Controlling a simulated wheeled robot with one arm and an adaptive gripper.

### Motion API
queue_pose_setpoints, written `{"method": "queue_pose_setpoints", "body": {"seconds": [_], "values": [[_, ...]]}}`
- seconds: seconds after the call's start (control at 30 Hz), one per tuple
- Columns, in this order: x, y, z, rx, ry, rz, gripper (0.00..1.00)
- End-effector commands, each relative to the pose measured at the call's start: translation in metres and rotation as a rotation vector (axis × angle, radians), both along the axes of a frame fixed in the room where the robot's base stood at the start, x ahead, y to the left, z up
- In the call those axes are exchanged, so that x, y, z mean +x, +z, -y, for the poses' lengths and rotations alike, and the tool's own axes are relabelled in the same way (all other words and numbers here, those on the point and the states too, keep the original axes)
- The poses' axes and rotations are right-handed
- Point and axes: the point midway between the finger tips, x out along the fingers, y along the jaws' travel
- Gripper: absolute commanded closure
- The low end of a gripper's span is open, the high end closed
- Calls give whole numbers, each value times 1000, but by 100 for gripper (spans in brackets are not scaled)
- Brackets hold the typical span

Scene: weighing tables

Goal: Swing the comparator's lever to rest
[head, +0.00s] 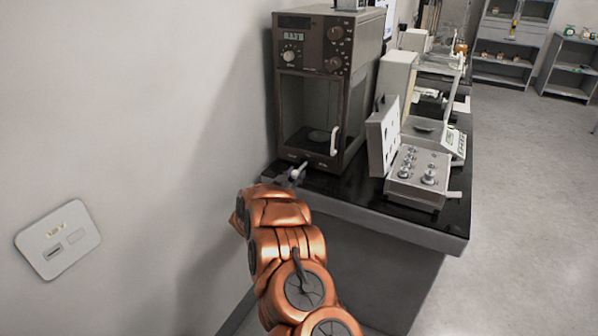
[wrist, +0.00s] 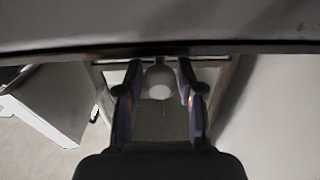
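The comparator (head: 312,85) is a tall dark brown cabinet with a display, knobs and a glazed chamber. A pale handle (head: 334,141) stands upright at the right of its front. A round pan shows dimly inside the chamber. My gripper (head: 292,175) is low in front of the cabinet's lower left front. A small pale piece shows beside it; I cannot tell whether this is the lever. In the wrist view my gripper (wrist: 159,64) is open, with its two dark fingers apart. A pale rounded shape (wrist: 158,84) shows between them; I cannot tell if they touch it.
Other balances stand behind. A wall is close on the left, with a plate (head: 58,239). Open floor lies right.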

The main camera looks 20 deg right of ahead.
Motion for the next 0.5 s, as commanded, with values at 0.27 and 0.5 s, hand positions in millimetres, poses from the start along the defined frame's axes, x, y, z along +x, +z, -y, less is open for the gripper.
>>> {"method": "queue_pose_setpoints", "body": {"seconds": [0.27,0.5], "values": [[-28,-2,-35,1,4,-6,62],[-44,1,-55,0,2,0,62]]}}
